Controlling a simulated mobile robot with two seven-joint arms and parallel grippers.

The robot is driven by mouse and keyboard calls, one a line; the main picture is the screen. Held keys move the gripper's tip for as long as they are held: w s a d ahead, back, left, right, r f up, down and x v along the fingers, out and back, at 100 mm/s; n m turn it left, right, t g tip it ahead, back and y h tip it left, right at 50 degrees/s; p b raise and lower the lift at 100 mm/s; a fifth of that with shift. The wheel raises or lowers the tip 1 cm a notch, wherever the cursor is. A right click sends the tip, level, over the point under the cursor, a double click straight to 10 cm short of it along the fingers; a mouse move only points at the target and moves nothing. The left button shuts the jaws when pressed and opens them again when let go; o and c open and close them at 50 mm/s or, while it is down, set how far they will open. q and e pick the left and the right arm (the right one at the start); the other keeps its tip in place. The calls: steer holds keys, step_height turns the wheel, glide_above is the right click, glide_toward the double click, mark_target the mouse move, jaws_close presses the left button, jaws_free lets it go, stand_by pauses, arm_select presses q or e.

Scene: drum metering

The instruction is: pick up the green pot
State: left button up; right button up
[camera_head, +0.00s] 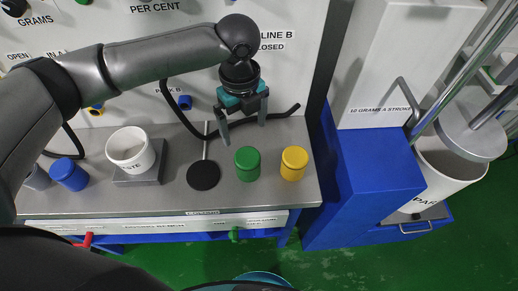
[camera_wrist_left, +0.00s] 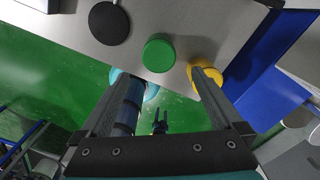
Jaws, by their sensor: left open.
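The green pot (camera_head: 247,163) stands upright on the grey bench top between a black disc and the yellow pot. In the left wrist view the green pot (camera_wrist_left: 158,54) shows from above, beyond my fingertips and between their lines. My left gripper (camera_head: 244,130) is open and empty. In the head view its fingers hang over the bench behind the green pot, apart from it. The fingers of my left gripper (camera_wrist_left: 160,75) also show in the left wrist view, where the right one overlaps the yellow pot. My right gripper is not in view.
The yellow pot (camera_head: 293,163) stands close right of the green pot, and the black disc (camera_head: 203,175) lies to its left. A white cup (camera_head: 130,148) sits on a grey block (camera_head: 145,177). A blue pot (camera_head: 69,174) is farther left. A blue cabinet (camera_head: 375,180) adjoins the bench's right end.

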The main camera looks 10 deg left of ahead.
arm_select(q)
steer(key=b, duration=0.1)
glide_above(246, 157)
step_height(246, 157, down, 5)
steer(key=shift+a+f, duration=0.1)
steer(key=shift+a, duration=0.05)
step_height(246, 157, down, 4)
steer(key=shift+b, duration=0.35)
steer(key=shift+f, duration=0.4)
steer(key=f, duration=0.3)
steer(key=f+b, duration=0.1)
steer(key=f, duration=0.1)
steer(key=shift+d, duration=0.3)
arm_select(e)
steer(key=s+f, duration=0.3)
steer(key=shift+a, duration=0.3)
arm_select(q)
steer(key=shift+c, duration=0.2)
steer(key=c, duration=1.4)
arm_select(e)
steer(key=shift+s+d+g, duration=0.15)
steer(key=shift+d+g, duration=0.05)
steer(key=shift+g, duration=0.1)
